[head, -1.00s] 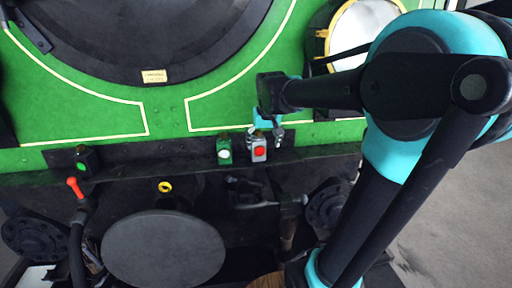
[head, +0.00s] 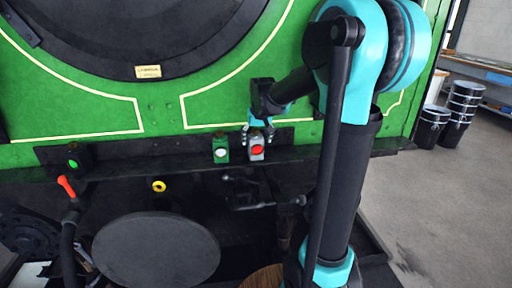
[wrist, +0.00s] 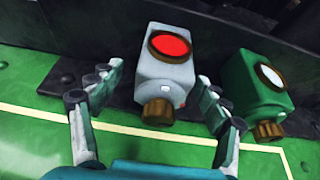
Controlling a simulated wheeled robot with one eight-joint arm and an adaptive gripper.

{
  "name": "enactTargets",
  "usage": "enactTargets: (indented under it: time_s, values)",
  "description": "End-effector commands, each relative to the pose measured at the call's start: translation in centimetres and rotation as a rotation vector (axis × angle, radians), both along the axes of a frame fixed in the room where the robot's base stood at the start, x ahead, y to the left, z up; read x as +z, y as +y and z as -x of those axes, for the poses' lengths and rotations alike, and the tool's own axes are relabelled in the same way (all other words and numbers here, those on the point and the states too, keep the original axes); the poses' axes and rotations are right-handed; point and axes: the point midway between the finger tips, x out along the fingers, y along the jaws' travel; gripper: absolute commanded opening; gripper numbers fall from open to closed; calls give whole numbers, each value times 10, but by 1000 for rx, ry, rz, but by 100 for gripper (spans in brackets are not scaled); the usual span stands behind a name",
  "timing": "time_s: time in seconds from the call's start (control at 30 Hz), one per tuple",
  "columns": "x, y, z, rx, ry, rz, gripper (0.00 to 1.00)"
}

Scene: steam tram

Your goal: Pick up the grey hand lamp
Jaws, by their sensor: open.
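The grey hand lamp (head: 257,147), with a red lens and a brown cap, stands on the dark ledge at the front of the green tram. It also shows large in the wrist view (wrist: 160,75). My gripper (head: 258,131) is open and comes from above, at the lamp's upper part. In the wrist view the two fingers of my gripper (wrist: 162,85) lie on either side of the lamp, with its brown cap between them. The right finger is very close to the lamp; I cannot tell whether it touches. The lamp's rear is hidden.
A green lamp with a white lens (head: 220,149) stands close beside the grey one. Another dark lamp with a green lens (head: 75,160) is further left. A round buffer (head: 157,248) juts out below. Dark containers (head: 445,117) stand on the floor at right.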

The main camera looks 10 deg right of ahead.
Motion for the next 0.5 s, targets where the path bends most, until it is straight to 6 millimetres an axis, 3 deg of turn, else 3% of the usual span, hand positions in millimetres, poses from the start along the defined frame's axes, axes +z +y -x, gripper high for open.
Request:
enactTargets:
  time_s: [0.23,0.5]
  values:
    - [-14,1,-9,0,0,0,76]
    - [-44,2,-26,0,0,0,76]
